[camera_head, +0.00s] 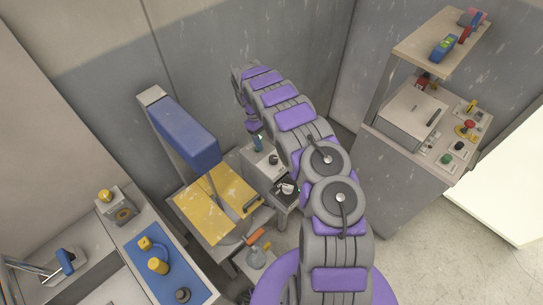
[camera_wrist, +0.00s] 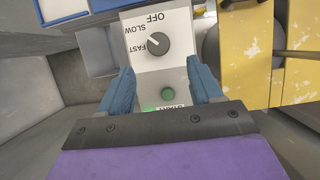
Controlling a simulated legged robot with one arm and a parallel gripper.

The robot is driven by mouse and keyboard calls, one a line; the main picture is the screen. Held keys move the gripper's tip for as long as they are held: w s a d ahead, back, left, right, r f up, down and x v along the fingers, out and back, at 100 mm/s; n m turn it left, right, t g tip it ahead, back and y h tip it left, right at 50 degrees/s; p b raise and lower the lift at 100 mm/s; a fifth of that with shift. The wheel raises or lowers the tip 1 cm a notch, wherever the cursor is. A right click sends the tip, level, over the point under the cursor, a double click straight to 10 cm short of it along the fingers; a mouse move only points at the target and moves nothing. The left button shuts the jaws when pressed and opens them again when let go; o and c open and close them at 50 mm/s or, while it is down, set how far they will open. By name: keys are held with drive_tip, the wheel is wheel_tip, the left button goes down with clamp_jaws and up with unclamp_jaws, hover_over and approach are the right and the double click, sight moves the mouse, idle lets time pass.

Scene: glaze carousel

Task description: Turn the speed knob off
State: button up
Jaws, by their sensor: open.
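The speed knob (camera_wrist: 153,44) is a round dark grey dial on a white control panel (camera_wrist: 182,48). OFF, SLOW and FAST labels, seen rotated, surround it. Its white pointer mark leans to the upper left, on the SLOW and FAST side; the exact setting is hard to tell. My gripper (camera_wrist: 163,75) is open, its two blue fingers apart and empty. The knob appears just beyond the fingertips, roughly between them, with no visible contact. In the head view a small dark knob (camera_head: 272,159) shows on a light box near the end of my arm.
A green START button (camera_wrist: 167,94) lies on the panel between my fingers. A yellow surface (camera_wrist: 245,40) is to the right. In the head view, a yellow table (camera_head: 206,205) under a blue block (camera_head: 186,135) stands left of my arm. A cabinet with controls (camera_head: 410,170) stands right.

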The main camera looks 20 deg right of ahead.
sight(273, 158)
drive_tip(key=x, duration=0.8)
drive_tip(key=shift+d+f, duration=0.2)
drive_tip(key=shift+d, duration=0.05)
drive_tip(key=shift+s, duration=0.1)
drive_tip(key=shift+a, duration=0.15)
drive_tip(key=shift+c, duration=0.3)
drive_tip(key=c, duration=1)
drive_tip(key=shift+m, duration=0.4)
drive_tip(key=m+y, duration=0.1)
drive_tip(key=m, duration=0.2)
drive_tip(key=shift+m+y+b, duration=0.3)
drive_tip(key=shift+y+b, duration=0.05)
drive_tip(key=shift+y, duration=0.05)
drive_tip(key=shift+d+m+y, duration=0.15)
drive_tip(key=shift+m+y, duration=0.3)
drive_tip(key=shift+m, duration=0.65)
drive_tip(key=shift+d+m+y, duration=0.15)
drive_tip(key=shift+m+y, duration=0.3)
drive_tip(key=shift+m, duration=0.65)
